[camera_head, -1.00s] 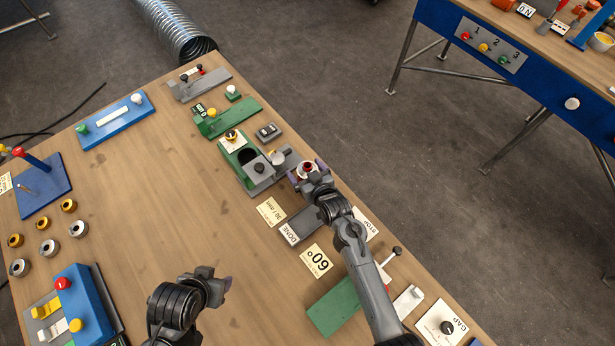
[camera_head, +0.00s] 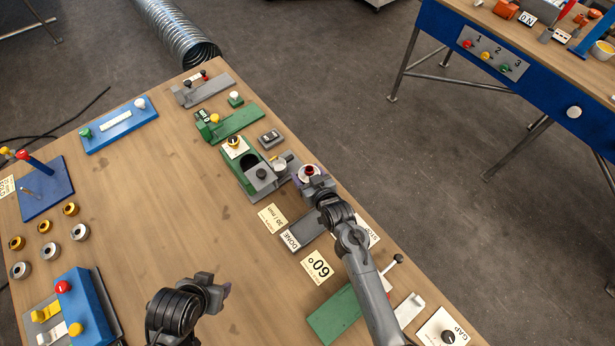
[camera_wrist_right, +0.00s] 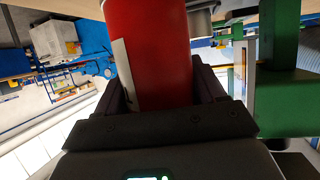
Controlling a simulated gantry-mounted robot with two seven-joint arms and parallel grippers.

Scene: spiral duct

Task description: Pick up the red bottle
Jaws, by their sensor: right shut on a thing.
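The red bottle (camera_wrist_right: 147,45) fills the middle of the right wrist view, standing between the two dark fingers. My right gripper (camera_wrist_right: 165,90) is shut on it. In the head view the bottle (camera_head: 309,171) shows as a small red top with a pale rim, seen from above, at the table's right edge. My right gripper (camera_head: 310,180) is around it there, and its fingers hide most of the bottle's body. The bottle's base is hidden. My left gripper (camera_head: 213,286) is over the front of the table, away from the bottle; its finger gap is not clear.
A green and grey fixture (camera_head: 251,170) stands just left of the bottle. A blue block with knobs (camera_head: 85,305) is front left. The table's middle is clear.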

